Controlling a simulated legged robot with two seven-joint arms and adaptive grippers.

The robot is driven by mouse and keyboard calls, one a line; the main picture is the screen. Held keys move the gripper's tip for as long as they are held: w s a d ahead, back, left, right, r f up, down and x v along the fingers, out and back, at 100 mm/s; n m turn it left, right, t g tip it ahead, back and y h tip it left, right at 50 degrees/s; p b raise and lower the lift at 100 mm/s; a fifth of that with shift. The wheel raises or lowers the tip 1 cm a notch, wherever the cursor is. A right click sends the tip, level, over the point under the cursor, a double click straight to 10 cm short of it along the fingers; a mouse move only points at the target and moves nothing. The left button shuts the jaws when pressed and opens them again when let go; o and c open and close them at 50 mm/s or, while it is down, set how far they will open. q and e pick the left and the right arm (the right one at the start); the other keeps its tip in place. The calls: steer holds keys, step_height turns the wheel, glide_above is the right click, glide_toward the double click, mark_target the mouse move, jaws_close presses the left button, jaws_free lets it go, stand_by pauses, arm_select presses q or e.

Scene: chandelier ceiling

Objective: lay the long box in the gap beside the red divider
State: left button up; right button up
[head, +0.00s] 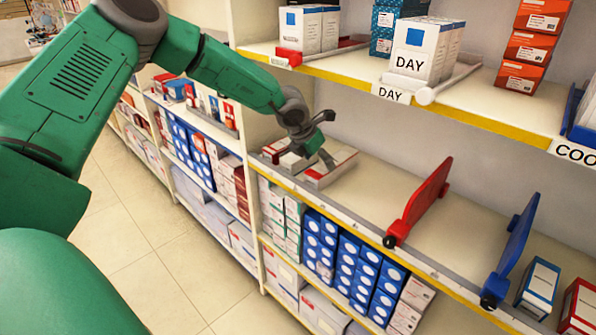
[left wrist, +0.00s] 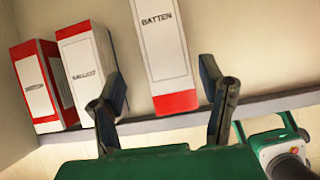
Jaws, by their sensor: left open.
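The long box, white and red and marked BATTEN (left wrist: 165,45), lies on the middle shelf; it also shows in the head view (head: 330,170). My left gripper (head: 323,140) is over that box, its fingers open. In the left wrist view, the fingers of my left gripper (left wrist: 163,75) stand apart either side of the box's near end; I cannot tell whether they touch it. The red divider (head: 420,202) stands to the right on the same shelf, with bare shelf on both sides. My right gripper is not in view.
Two more white and red boxes (left wrist: 85,70) (left wrist: 40,85) lie left of the long box. A blue divider (head: 512,250) stands right of the red one, with small boxes (head: 538,287) beyond. The upper shelf (head: 470,98) with DAY boxes (head: 418,50) overhangs behind.

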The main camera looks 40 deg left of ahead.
arm_select(q)
steer(key=s, duration=0.8)
steer(key=s+d+f+m+g+y, duration=0.15)
steer(key=s+d+f+m, duration=0.25)
steer(key=s+f+m, duration=0.4)
steer(key=s+d+f+m+g+y, duration=0.15)
steer(key=s+d+f+m, duration=0.25)
steer(key=s+f+m, duration=0.45)
steer(key=s+d+f+m+g+h, duration=0.1)
steer(key=s+d+m, duration=0.3)
steer(key=s+m, duration=0.5)
steer(key=s+d+f+m+g+h, duration=0.1)
steer(key=s+d+f+m, duration=0.1)
steer(key=s+m, duration=0.7)
steer(key=shift+s+d+f+m+b, duration=0.2)
steer(key=shift+d+f+m+b, duration=0.3)
steer(key=shift+d, duration=0.35)
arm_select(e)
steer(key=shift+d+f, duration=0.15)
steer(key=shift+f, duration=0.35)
arm_select(q)
steer(key=shift+d+r, duration=0.1)
steer(key=shift+w+d+r, duration=0.1)
steer(key=shift+w+d, duration=0.05)
steer(key=shift+d, duration=0.2)
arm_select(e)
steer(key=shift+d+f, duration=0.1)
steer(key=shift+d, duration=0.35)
